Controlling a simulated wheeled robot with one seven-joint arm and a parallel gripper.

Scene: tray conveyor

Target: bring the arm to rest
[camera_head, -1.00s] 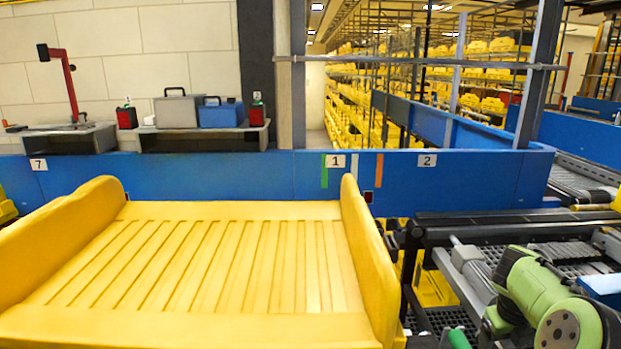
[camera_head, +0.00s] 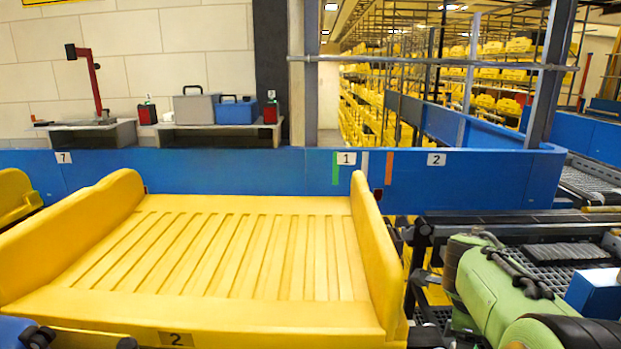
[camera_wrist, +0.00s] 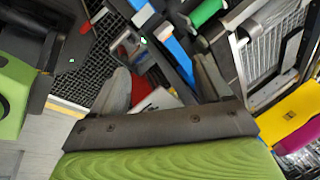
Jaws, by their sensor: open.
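My gripper (camera_wrist: 168,85) shows in the wrist view, its two grey fingers spread apart with a gap between them. Nothing is held between the fingers. Beyond the gap, a red and white item and dark mesh lie farther off, too blurred to name. In the head view, my green arm is folded at the lower right, beside the yellow tray (camera_head: 250,305). The gripper itself is hidden from the head view. The tray is empty, with a ribbed floor and raised sides.
A blue barrier wall (camera_head: 240,172) runs behind the tray. Dark conveyor framing (camera_head: 500,222) and a blue box (camera_head: 595,292) are close to the arm on the right. A grey case (camera_head: 195,107) and a blue case (camera_head: 236,111) stand on a shelf behind the wall.

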